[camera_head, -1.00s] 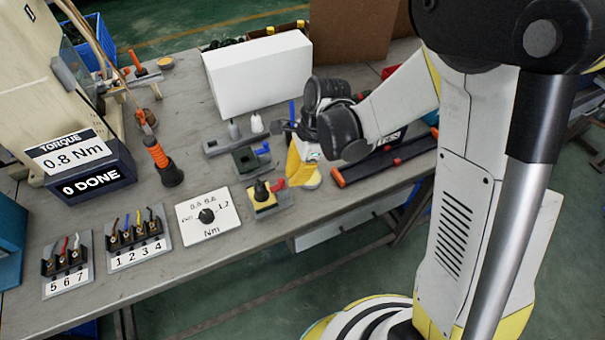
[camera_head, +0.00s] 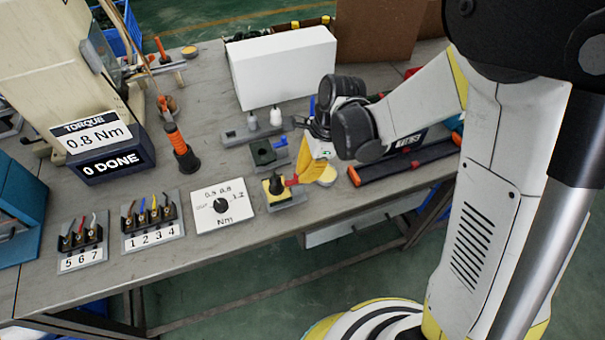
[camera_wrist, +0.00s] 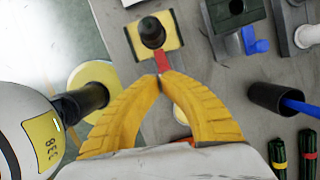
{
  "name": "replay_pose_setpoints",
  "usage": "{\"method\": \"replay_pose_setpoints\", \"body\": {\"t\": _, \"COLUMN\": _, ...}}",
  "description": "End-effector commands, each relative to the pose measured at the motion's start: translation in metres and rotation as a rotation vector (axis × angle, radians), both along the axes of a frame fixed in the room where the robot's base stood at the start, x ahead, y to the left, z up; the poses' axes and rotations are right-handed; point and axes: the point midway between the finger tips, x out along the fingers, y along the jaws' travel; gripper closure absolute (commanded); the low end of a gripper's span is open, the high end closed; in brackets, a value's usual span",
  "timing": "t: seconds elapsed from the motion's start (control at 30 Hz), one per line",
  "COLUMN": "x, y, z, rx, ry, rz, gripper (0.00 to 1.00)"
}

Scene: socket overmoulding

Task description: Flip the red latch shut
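The small fixture (camera_head: 290,200) has a yellow block with a black knob on top (camera_wrist: 152,33). The red latch (camera_wrist: 162,62) sticks out from the block's near side in the wrist view, toward my fingers. In the head view the red latch (camera_head: 292,180) shows at the block's right side. My gripper (camera_wrist: 159,78) has its two yellow fingertips together at the latch's outer end. They look to be touching it, but I see no clear grip on it.
A green fixture with a blue lever (camera_head: 280,142) stands behind. A dial plate (camera_head: 219,206) is left. A dark cup (camera_wrist: 275,98) is right in the wrist view. The table's front edge is close.

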Motion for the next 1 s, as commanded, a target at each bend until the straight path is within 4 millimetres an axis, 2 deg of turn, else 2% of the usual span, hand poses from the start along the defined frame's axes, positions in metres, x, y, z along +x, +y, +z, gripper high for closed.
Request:
{"method": "replay_pose_setpoints", "body": {"t": 0.17, "x": 0.009, "y": -0.025, "z": 0.012, "rx": 0.001, "ry": 0.000, "rz": 0.000, "gripper": 1.00}}
{"method": "replay_pose_setpoints", "body": {"t": 0.2, "x": 0.009, "y": -0.026, "z": 0.027, "rx": 0.001, "ry": 0.001, "rz": 0.002, "gripper": 1.00}}
{"method": "replay_pose_setpoints", "body": {"t": 0.3, "x": 0.009, "y": -0.033, "z": 0.052, "rx": 0.001, "ry": 0.001, "rz": 0.001, "gripper": 1.00}}
{"method": "replay_pose_setpoints", "body": {"t": 0.5, "x": 0.011, "y": -0.044, "z": 0.088, "rx": 0.000, "ry": 0.000, "rz": 0.002, "gripper": 1.00}}
{"method": "replay_pose_setpoints", "body": {"t": 0.63, "x": 0.012, "y": -0.047, "z": 0.100, "rx": 0.000, "ry": 0.000, "rz": 0.003, "gripper": 1.00}}
{"method": "replay_pose_setpoints", "body": {"t": 1.0, "x": 0.009, "y": -0.052, "z": 0.110, "rx": -0.005, "ry": -0.026, "rz": 0.032, "gripper": 1.00}}
